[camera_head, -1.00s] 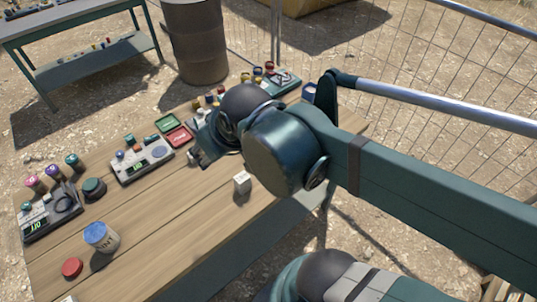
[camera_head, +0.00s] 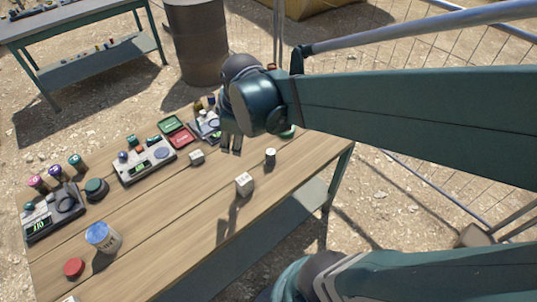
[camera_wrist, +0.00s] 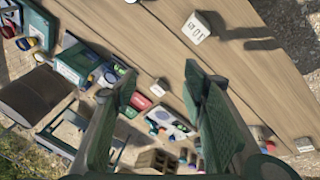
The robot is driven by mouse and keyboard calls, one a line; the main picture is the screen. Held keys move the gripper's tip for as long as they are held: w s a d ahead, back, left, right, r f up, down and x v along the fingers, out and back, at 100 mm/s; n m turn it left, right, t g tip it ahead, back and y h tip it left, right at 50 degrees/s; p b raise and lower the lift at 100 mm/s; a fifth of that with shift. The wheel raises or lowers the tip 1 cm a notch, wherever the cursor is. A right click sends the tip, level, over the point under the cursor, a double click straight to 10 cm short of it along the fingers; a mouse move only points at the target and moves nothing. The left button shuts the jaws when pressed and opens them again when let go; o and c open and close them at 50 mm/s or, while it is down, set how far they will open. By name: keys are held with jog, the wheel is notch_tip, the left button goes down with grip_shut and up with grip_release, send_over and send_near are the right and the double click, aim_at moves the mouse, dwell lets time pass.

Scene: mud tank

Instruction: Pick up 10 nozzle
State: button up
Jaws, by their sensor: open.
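A pale grey block (camera_head: 244,184) with dark print sits on the wooden table right of centre. In the wrist view a pale block (camera_wrist: 196,28) has print that seems to include "10"; I cannot tell whether this is the nozzle. A smaller pale block (camera_head: 196,157) lies left of my gripper, and a small white-and-dark cylinder (camera_head: 270,156) stands to its right. My gripper (camera_head: 231,146) points down over the back half of the table. In the wrist view its two fingers (camera_wrist: 160,88) are spread, with nothing held between them.
A grey control box (camera_head: 145,160), red tray (camera_head: 182,138) and green tray (camera_head: 169,124) lie left of my gripper. A blue-topped can (camera_head: 102,236) and red disc (camera_head: 73,268) are at the front left. The front middle of the tabletop (camera_head: 170,225) is clear.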

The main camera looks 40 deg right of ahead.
jog(key=w+d+f+n+g, duration=0.2)
jog(key=d+f+n, duration=0.2)
jog(key=d+f, duration=0.25)
jog(key=n+g, duration=0.2)
jog(key=n, duration=0.3)
send_over(271, 150)
jog(key=a, duration=0.1)
jog(key=shift+y, duration=0.4)
jog(key=f, duration=0.6)
jog(key=shift+w+f+p, duration=0.2)
jog(key=shift+w+p, duration=0.05)
jog(key=shift+p, duration=0.1)
jog(key=shift+s+d+f+n, duration=0.2)
jog(key=shift+d+f+n, duration=0.25)
jog(key=shift+f, duration=0.1)
jog(key=shift+f, duration=0.1)
jog(key=shift+f, duration=1.2)
jog(key=shift+f, duration=0.15)
jog(key=shift+s+a+f+b, duration=0.15)
jog(key=shift+f+b, duration=0.2)
jog(key=shift+f, duration=0.9)
jog(key=shift+s+d+f+b, duration=0.1)
jog(key=shift+f+b, duration=0.2)
jog(key=shift+f, duration=0.9)
